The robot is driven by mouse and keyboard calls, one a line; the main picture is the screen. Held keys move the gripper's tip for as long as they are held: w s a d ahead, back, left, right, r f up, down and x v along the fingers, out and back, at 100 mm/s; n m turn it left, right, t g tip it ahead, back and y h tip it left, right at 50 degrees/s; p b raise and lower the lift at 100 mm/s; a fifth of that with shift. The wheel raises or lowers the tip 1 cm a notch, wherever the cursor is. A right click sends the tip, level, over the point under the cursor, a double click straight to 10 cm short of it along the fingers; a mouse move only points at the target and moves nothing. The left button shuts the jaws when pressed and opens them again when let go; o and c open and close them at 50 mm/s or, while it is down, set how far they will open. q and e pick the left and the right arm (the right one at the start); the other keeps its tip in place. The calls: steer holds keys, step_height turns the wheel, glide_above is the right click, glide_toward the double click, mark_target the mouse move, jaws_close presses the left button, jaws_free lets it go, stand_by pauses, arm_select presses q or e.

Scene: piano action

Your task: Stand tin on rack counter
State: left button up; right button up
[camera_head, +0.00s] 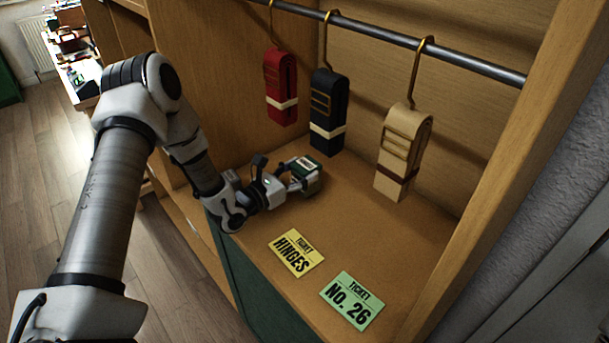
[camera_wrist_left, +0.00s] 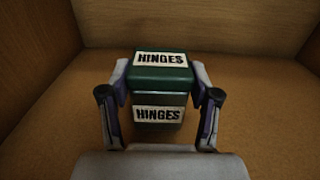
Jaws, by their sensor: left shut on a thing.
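The tin (camera_head: 309,163) is a green box with white labels. In the left wrist view the tin (camera_wrist_left: 160,85) shows the word HINGES on its top and its near side. My left gripper (camera_head: 300,178) is shut on it, with one finger on each side; the fingers also show in the left wrist view (camera_wrist_left: 160,108). The tin is upright at the back left of the rack counter (camera_head: 375,225). I cannot tell whether its base touches the counter. My right gripper is not in view.
A yellow HINGES ticket (camera_head: 296,253) and a green No. 26 ticket (camera_head: 352,300) lie at the counter front. Red (camera_head: 281,85), black (camera_head: 328,112) and beige (camera_head: 403,150) bundles hang from a rail (camera_head: 430,52). The counter's middle is clear.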

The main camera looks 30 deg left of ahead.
arm_select(q)
steer(key=shift+d+f, duration=0.1)
steer(key=shift+f, duration=0.5)
steer(key=shift+s, duration=0.1)
steer(key=shift+f, duration=0.15)
steer(key=o, duration=1.4)
